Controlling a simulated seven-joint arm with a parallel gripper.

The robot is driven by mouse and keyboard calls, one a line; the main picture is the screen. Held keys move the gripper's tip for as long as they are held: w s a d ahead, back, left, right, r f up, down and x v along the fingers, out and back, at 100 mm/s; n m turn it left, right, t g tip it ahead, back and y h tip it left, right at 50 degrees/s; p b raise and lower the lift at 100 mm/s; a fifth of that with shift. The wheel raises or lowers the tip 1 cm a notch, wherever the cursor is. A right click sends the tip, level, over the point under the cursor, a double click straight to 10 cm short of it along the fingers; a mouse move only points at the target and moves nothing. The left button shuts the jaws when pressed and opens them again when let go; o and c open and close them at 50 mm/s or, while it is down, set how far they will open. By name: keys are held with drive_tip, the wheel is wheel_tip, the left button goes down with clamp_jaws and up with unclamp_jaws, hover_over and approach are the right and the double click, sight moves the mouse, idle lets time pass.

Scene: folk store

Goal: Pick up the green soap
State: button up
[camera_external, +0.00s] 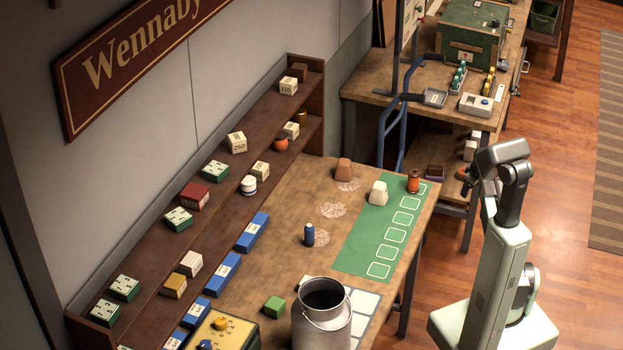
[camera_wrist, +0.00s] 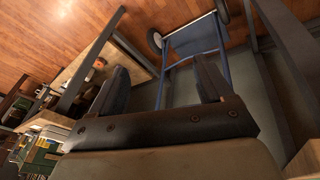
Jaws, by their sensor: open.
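The green soap (camera_external: 274,307) is a small green block. It lies on the wooden table near the front, left of the metal milk can, in the external view. I do not make it out in the wrist view. My gripper (camera_wrist: 162,76) is open and empty, with its two dark fingers apart. In the external view my arm stands at the right, off the table's right edge, and my gripper (camera_external: 465,176) shows only as a small dark part there, far from the soap.
The metal milk can (camera_external: 322,318) stands close right of the soap. A blue bottle (camera_external: 309,235) stands behind it. A green mat (camera_external: 365,245) with white squares lies at right, bearing a white block (camera_external: 378,193) and orange jar (camera_external: 413,181). Stepped shelves (camera_external: 225,195) line the wall.

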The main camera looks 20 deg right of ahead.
drive_tip(key=w+a+r+n+y, duration=0.15)
drive_tip(key=w+a+r, duration=0.35)
drive_tip(key=a, duration=0.5)
drive_tip(key=w+a+r+n+t+y, duration=0.1)
drive_tip(key=w+a+r+y, duration=0.1)
drive_tip(key=a+r, duration=0.65)
drive_tip(key=w+a+r+n+y, duration=0.2)
drive_tip(key=w+a+r, duration=0.3)
drive_tip(key=a, duration=0.5)
drive_tip(key=s+a+r+n+g, duration=0.1)
drive_tip(key=s+a+r+n, duration=0.15)
drive_tip(key=a, duration=1.25)
drive_tip(key=s+a+n+g, duration=0.2)
drive_tip(key=s+a+n, duration=0.35)
drive_tip(key=a, duration=0.95)
drive_tip(key=n+g, duration=0.5)
drive_tip(key=n, duration=0.4)
approach(275, 302)
drive_tip(key=shift+h, duration=0.45)
drive_tip(key=x, duration=0.3)
drive_tip(key=a+x, duration=0.1)
drive_tip(key=x, duration=0.1)
drive_tip(key=shift+s+a+r, duration=0.1)
drive_tip(key=shift+s, duration=0.25)
drive_tip(key=shift+w+x, duration=0.15)
drive_tip(key=shift+x, duration=1.2)
drive_tip(key=shift+w+x, duration=0.1)
drive_tip(key=shift+x, duration=1.2)
